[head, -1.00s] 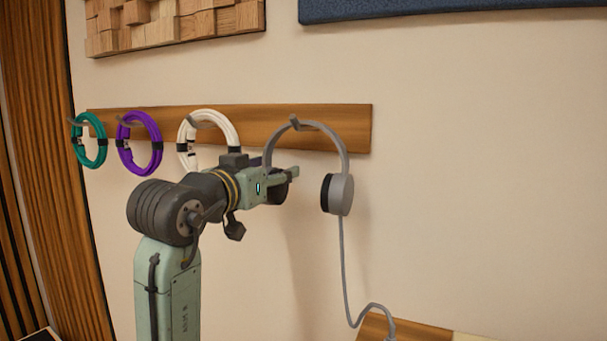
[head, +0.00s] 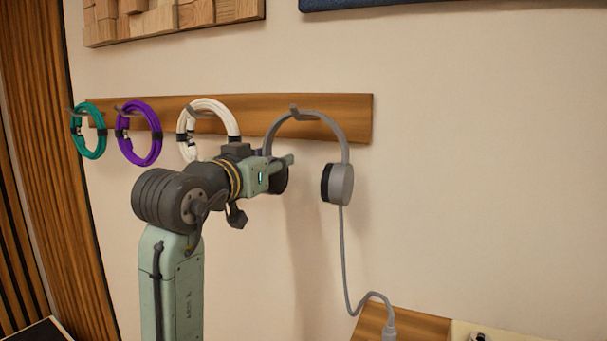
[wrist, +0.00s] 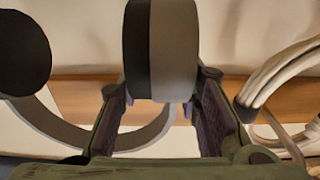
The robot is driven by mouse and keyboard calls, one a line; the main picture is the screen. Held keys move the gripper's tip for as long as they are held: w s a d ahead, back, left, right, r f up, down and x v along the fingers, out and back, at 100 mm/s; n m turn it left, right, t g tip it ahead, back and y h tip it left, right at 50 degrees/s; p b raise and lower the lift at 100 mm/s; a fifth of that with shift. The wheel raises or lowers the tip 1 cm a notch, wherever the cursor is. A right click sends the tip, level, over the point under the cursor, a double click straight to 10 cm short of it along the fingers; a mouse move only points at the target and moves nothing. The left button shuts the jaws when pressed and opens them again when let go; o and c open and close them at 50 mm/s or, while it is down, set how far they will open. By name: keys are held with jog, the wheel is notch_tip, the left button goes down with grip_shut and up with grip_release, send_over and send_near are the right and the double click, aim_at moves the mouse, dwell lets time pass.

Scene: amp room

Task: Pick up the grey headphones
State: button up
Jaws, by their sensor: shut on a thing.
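The grey headphones (head: 342,143) hang by their band over a peg on the wooden rail in the head view. Their right ear cup (head: 338,184) hangs free, and a grey cord runs down from it. My gripper (head: 280,174) is at the left ear cup, which it mostly hides in the head view. In the wrist view, my gripper (wrist: 160,115) is shut on that cup (wrist: 172,50), which sits between the two fingers. The other cup (wrist: 22,55) shows dark at the left there, with part of the curved band below.
The wooden rail (head: 270,103) also holds a white cable coil (head: 220,108) close beside my gripper, a purple coil (head: 150,118) and a green coil (head: 92,148). The cord ends at a plug (head: 389,331) over a wooden surface (head: 420,326) at the lower right. The wall right of the headphones is clear.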

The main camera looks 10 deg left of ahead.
grip_shut()
jog(key=shift+r, duration=0.1)
